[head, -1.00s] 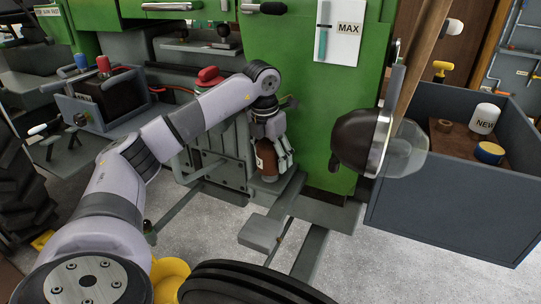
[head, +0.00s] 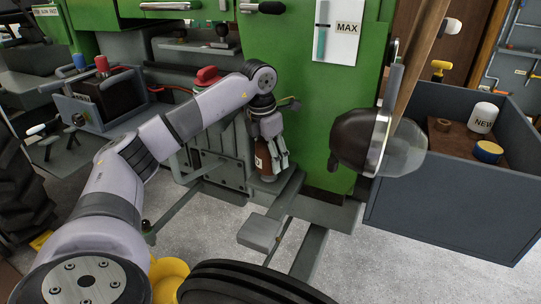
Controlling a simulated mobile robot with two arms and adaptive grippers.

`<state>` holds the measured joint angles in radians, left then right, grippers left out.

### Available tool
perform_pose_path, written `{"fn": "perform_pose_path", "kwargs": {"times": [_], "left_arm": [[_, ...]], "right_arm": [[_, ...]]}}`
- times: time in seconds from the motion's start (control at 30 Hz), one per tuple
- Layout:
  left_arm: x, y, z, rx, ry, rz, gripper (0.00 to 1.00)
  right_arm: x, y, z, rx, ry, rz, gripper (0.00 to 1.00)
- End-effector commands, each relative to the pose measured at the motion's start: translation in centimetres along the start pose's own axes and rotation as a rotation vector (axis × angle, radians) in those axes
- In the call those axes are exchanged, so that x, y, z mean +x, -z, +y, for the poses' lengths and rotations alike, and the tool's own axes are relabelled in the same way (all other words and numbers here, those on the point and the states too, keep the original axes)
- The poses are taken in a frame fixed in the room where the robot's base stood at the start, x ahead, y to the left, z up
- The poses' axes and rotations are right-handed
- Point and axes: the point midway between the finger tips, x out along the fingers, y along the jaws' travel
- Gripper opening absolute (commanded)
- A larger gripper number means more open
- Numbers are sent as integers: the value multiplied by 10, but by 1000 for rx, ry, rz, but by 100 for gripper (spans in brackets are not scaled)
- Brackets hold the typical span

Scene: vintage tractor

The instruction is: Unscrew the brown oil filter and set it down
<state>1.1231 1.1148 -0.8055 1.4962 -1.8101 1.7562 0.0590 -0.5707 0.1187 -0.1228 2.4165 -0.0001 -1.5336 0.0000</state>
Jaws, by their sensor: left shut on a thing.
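The brown oil filter (head: 263,160) is upright at the lower side of the green tractor body, above a grey ledge. My left gripper (head: 272,152) reaches down from above, with its grey fingers closed around the filter. The fingers and palm hide the filter's top and part of its right side, so I cannot tell whether it is still attached. My right gripper is not in view.
A dark grey bin (head: 455,170) at the right holds a white filter marked NEW (head: 482,118) and a blue-and-yellow can (head: 488,152). A round headlamp (head: 362,142) juts out right of my gripper. A grey step (head: 260,232) lies below.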

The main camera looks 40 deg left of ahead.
Motion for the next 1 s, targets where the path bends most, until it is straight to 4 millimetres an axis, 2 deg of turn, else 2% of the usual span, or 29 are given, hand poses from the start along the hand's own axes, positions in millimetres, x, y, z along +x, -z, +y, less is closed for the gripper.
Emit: {"fn": "perform_pose_path", "kwargs": {"times": [0.4,0.63,1.0], "left_arm": [[-2,0,3,-524,-81,-2,43],[-3,0,3,-516,-79,-2,43],[-7,0,3,-514,-78,-2,43]], "right_arm": [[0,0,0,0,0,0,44],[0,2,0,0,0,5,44],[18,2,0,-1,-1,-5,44]]}}
